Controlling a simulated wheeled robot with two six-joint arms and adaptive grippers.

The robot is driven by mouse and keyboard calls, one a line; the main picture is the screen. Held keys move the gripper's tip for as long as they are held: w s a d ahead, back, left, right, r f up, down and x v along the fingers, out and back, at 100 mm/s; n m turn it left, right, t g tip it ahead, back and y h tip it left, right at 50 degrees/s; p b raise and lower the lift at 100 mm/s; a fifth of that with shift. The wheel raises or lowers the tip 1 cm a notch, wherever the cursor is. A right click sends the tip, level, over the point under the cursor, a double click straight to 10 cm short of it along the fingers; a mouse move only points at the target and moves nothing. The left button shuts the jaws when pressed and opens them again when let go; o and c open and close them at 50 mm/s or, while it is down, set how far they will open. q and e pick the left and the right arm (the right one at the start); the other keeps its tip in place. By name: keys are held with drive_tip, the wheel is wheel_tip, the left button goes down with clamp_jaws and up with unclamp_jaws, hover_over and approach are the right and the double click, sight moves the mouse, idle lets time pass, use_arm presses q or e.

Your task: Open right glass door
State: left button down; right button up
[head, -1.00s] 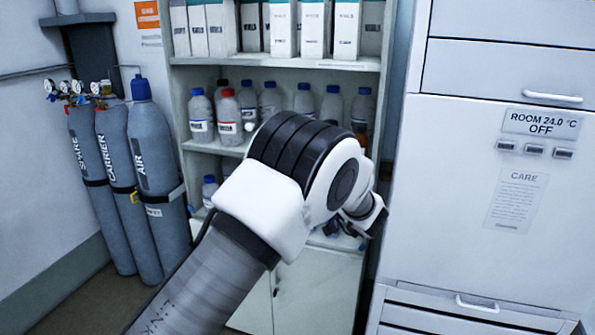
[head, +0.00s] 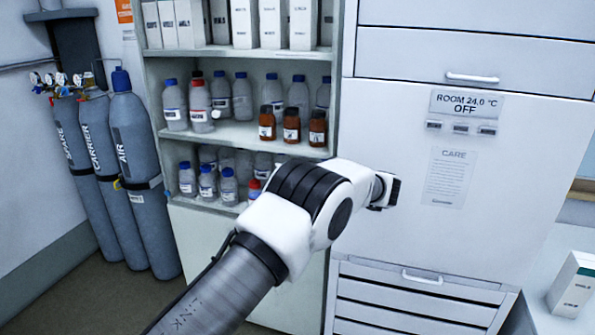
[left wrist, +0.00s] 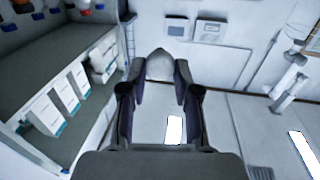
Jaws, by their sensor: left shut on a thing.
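My left gripper (head: 386,191) is in front of the white panel right of the shelf cabinet (head: 346,90) in the head view. Its fingertips are small and turned away there. In the left wrist view, the left gripper's dark fingers (left wrist: 160,80) stand on either side of a pale grey rounded piece (left wrist: 160,64) at their tips. I cannot tell whether this piece is a door handle. The cabinet's shelves show plainly, and I cannot make out a glass pane or its edge. My right gripper is in neither view.
Brown bottles (head: 291,125) and several grey bottles stand on the shelves, with white boxes above. A white unit (head: 400,130) with drawers is close right of the cabinet. Gas cylinders (head: 135,150) stand at the left. A white box (head: 574,285) is at the lower right.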

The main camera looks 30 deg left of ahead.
use_arm(q)
drive_tip(key=shift+r, duration=0.2)
drive_tip(key=c, duration=0.8)
unclamp_jaws()
drive_tip(key=shift+d+f, duration=0.1)
drive_tip(key=shift+d, duration=0.05)
drive_tip(key=d, duration=1.1)
drive_tip(key=shift+w+d, duration=0.15)
drive_tip(key=shift+d, duration=0.2)
